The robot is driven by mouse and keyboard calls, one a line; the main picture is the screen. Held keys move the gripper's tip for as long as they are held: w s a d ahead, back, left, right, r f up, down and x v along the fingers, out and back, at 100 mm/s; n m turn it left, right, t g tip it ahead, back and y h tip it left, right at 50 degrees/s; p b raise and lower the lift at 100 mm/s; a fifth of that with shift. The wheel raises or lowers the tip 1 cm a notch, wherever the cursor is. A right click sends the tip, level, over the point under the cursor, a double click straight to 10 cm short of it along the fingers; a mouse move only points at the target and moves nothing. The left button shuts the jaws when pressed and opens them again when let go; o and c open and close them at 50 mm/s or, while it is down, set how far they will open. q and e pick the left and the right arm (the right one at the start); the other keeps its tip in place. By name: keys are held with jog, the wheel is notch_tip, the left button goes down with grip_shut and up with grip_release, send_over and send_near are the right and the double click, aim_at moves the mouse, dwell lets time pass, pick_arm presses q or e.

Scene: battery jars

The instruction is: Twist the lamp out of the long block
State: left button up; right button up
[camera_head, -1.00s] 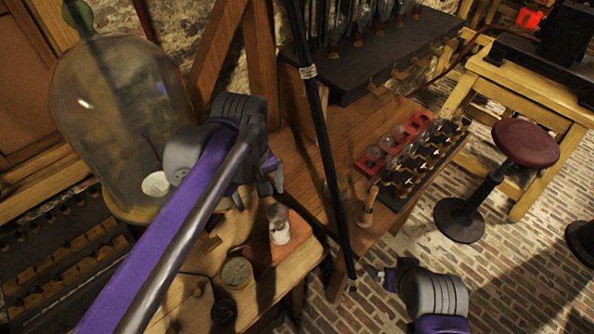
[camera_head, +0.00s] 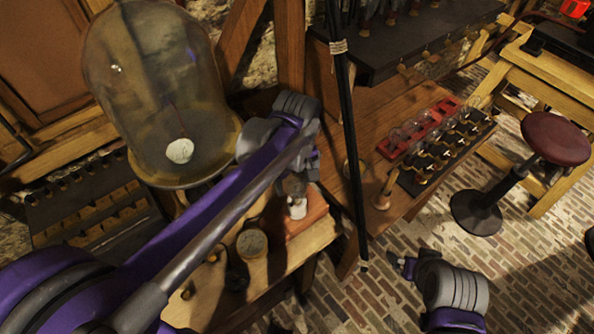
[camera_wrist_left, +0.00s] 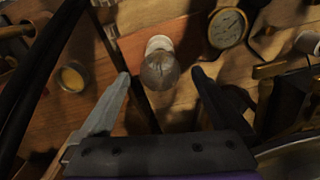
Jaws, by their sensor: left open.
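A small clear glass lamp (camera_head: 296,185) stands upright in a white socket on a reddish-brown block (camera_head: 312,212) at the bench edge. In the left wrist view the lamp (camera_wrist_left: 160,72) is seen from above, between the fingertips with a gap on each side. The block (camera_wrist_left: 133,48) shows beside it. My left gripper (camera_head: 308,160) is open above the lamp; in the left wrist view (camera_wrist_left: 161,74) its two fingers are spread and empty. The left arm hides part of the bench. My right gripper (camera_head: 404,265) is low over the brick floor, its fingers unclear.
A large glass bell jar (camera_head: 160,85) stands left of my left gripper. A round dial (camera_head: 251,242) lies left of the block. A dark upright pole (camera_head: 349,150) stands close to the right. A red rack (camera_head: 428,128) with several bulbs is further right, near a stool (camera_head: 555,138).

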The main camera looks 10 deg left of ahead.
pick_arm(q)
jog(key=shift+f, duration=0.2)
grip_shut()
jog(key=n, duration=0.4)
jog(key=shift+n, duration=1.2)
jog(key=shift+n+b, duration=0.3)
jog(key=shift+n, duration=0.7)
jog(key=n, duration=0.4)
